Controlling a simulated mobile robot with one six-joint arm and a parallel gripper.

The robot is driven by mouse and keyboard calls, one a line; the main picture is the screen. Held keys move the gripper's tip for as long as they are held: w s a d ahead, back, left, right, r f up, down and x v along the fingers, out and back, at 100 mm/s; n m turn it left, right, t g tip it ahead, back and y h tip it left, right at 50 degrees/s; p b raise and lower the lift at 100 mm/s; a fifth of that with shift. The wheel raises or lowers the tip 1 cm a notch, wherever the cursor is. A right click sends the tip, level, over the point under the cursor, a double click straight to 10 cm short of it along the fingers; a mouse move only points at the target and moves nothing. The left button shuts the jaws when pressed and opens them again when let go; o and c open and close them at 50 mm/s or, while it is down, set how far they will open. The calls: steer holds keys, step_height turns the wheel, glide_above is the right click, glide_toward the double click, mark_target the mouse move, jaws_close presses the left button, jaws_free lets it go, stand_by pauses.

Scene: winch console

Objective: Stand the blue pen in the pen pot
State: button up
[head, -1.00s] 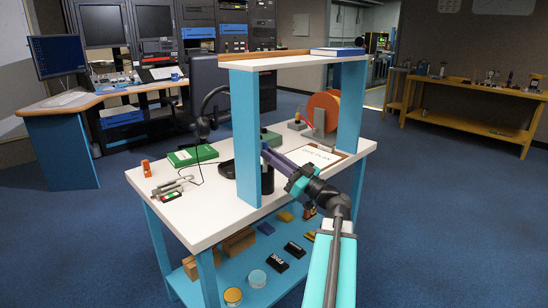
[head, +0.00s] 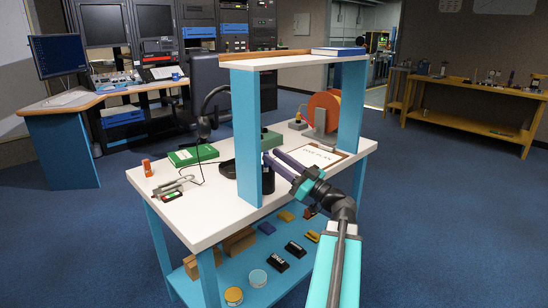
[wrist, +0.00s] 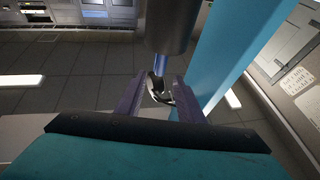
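The pen pot (head: 268,182) is a dark cylinder on the white table top, partly hidden behind a blue shelf post in the head view. In the upside-down wrist view the pot (wrist: 170,28) hangs from the top edge. A short length of the blue pen (wrist: 160,65) shows beyond the pot's rim, in line with the pot, so it appears to stand in it; the rest is hidden. My gripper (head: 282,160) is to the right of the pot. Its two purple fingers (wrist: 158,100) are apart, with no object held between them.
Blue posts (head: 246,140) carry a raised shelf (head: 290,60) close around my gripper. A clipboard (head: 318,156), an orange reel (head: 323,112), a green book (head: 192,155) and a black gooseneck lamp (head: 203,128) are on the table. Dark curved metal, possibly the lamp, shows between the fingers.

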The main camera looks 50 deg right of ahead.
steer(key=v, duration=1.2)
steer(key=shift+s, duration=0.2)
stand_by(1.0)
